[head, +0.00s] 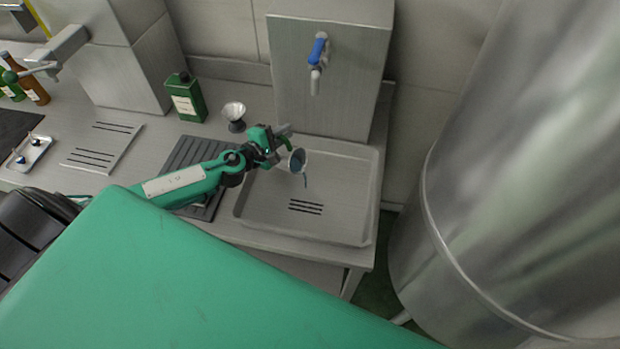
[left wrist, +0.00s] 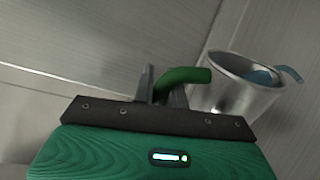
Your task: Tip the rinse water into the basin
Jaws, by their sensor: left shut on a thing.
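My left gripper (head: 286,141) is over the left part of the steel basin (head: 345,195). It is shut on the green handle (left wrist: 185,78) of a metal cup (head: 299,160). The cup also shows in the left wrist view (left wrist: 232,88). The cup is tilted, with its mouth toward the basin, and holds bluish water (head: 297,164). A thin stream of water (head: 305,181) leaves the rim and hangs above the basin floor. The basin has dark drain slots. My right gripper is not in view.
A blue-handled tap (head: 317,55) is on the steel panel behind the basin. A dark ribbed mat (head: 190,152) lies left of the basin. A small funnel-topped vessel (head: 235,114) and a green can (head: 186,98) stand behind it. A large steel tank (head: 520,190) stands at right.

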